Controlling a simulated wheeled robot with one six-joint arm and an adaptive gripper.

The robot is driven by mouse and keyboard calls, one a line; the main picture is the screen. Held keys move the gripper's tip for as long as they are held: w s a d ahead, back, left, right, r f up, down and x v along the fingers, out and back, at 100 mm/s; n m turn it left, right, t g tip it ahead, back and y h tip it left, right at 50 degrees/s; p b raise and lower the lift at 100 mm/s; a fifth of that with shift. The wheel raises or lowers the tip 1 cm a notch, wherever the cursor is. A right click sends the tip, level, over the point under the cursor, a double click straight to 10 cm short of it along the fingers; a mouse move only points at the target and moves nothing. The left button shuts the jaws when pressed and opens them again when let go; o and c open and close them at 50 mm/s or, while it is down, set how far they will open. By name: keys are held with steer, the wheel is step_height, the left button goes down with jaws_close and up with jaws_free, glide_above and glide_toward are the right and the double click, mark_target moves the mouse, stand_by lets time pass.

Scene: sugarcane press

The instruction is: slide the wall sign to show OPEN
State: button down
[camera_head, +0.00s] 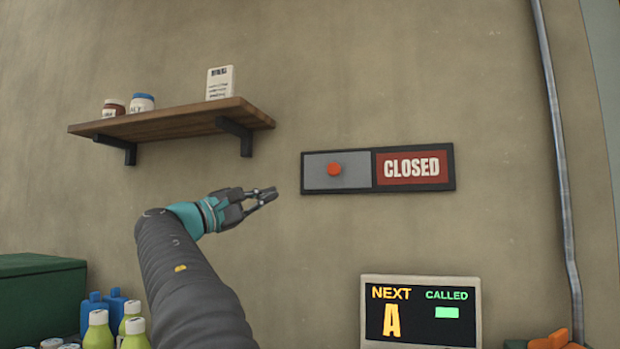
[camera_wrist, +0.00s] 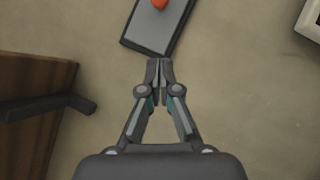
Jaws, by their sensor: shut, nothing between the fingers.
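The wall sign (camera_head: 378,170) is a dark-framed rectangle on the wall. Its right half shows a red panel (camera_head: 412,167) reading CLOSED. Its left half is covered by a grey slider (camera_head: 312,178) with an orange-red knob (camera_head: 334,169). My gripper (camera_head: 270,194) is to the left of the sign and slightly below the knob's height, apart from the knob. In the wrist view my gripper (camera_wrist: 159,65) is shut and empty, with its tips just below the frame's near edge in the picture. The slider (camera_wrist: 158,25) and part of the knob (camera_wrist: 160,3) show at the top.
A wooden shelf (camera_head: 170,122) with two jars (camera_head: 142,103) and a white card (camera_head: 220,82) is on the wall above left. A display (camera_head: 421,311) is below the sign. A metal pipe (camera_head: 561,160) runs down the right. Bottles (camera_head: 99,332) stand at lower left.

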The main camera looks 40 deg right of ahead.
steer(key=shift+d, duration=0.1)
steer(key=p, duration=0.2)
glide_toward(317, 176)
steer(key=s+d, duration=0.2)
steer(key=d, duration=0.1)
steer(key=shift+s+d+r, duration=0.75)
steer(key=shift+d+r, duration=0.05)
steer(key=shift+r, duration=0.15)
steer(key=shift+s+d+r, duration=0.3)
steer(key=shift+s+d, duration=0.15)
steer(key=shift+s, duration=0.05)
